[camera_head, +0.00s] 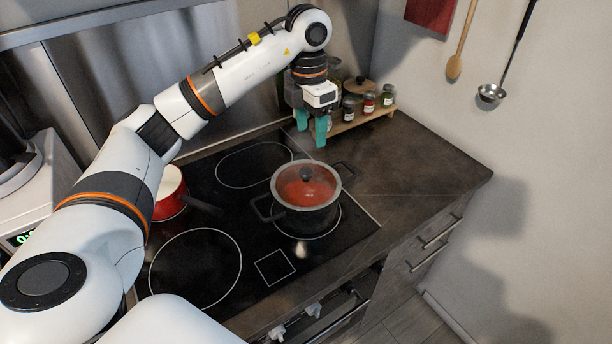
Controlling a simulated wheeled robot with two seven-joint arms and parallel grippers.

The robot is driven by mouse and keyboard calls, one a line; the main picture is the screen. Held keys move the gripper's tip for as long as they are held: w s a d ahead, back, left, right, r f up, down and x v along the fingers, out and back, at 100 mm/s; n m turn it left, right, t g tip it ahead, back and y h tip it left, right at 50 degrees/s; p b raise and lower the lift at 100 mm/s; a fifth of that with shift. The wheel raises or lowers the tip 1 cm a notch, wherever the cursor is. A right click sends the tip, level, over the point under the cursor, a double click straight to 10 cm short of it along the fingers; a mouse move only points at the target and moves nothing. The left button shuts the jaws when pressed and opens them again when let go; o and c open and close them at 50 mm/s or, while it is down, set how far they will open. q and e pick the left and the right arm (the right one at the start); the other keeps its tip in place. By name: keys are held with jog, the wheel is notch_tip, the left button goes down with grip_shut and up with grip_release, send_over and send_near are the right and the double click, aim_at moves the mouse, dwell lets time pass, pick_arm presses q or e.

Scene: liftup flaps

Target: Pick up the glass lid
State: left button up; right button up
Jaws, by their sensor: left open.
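A glass lid (295,187) with a dark round knob (306,174) sits on a pot (305,214) with two dark side handles. Red contents show through the glass. The pot stands on the front right ring of the black cooktop (223,209). My left gripper (311,138) is open, with teal fingers pointing down. In the picture it is just above and behind the lid, apart from the knob, with nothing seen between its fingers. My right gripper is not in view.
A red saucepan (171,194) stands on the cooktop's left side, partly hidden by my left arm. Spice jars (369,104) stand on a wooden rack (362,118) at the back right. The counter (420,165) right of the pot is clear. A ladle (491,93) hangs on the wall.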

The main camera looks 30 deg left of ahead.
pick_arm(q)
jog(key=a, duration=0.1)
jog(key=p, duration=0.1)
send_over(306, 171)
jog(key=shift+y, duration=0.3)
notch_tip(306, 171, down, 6)
jog(key=shift+w+r, duration=0.1)
jog(key=shift+f+p, duration=0.35)
jog(key=shift+f, duration=0.2)
notch_tip(306, 171, down, 4)
jog(key=shift+r+p, duration=0.2)
jog(key=shift+p, duration=0.6)
jog(key=shift+f, duration=0.45)
jog(key=shift+c, duration=0.6)
grip_shut()
